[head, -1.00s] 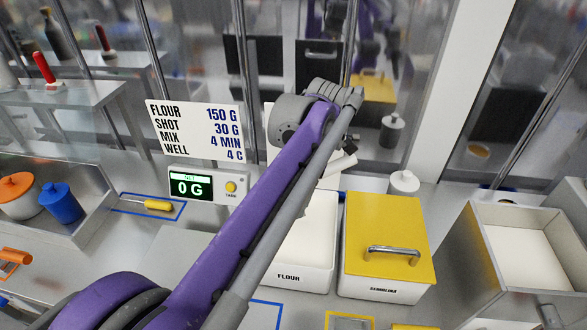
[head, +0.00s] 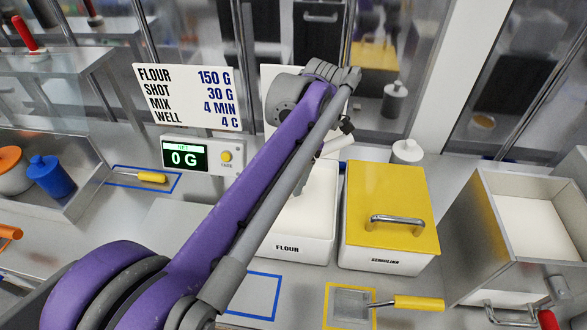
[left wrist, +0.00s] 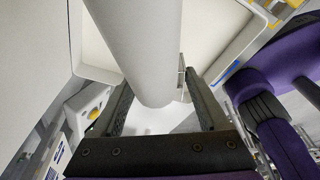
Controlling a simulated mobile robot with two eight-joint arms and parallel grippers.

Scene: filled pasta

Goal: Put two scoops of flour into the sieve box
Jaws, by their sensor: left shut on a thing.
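My left arm reaches across the head view to the open white flour bin (head: 290,250), labelled FLOUR. My left gripper (head: 338,138) is over the bin's back part, largely hidden by its own wrist. In the left wrist view its two fingers (left wrist: 155,85) are shut on a thick white cylindrical handle (left wrist: 145,40). I take this for the scoop's handle; the scoop's bowl and any flour in it are hidden. A steel open box (head: 490,215) with a pale floor stands at the right; I cannot tell whether it is the sieve box. My right gripper is not in view.
A yellow-lidded semolina bin (head: 385,200) stands right beside the flour bin. A scale display (head: 185,158) reads 0 G under a recipe sign (head: 150,100). A flat mesh tool with a yellow handle (head: 420,303) lies in front. An empty blue outline (head: 262,275) marks clear counter.

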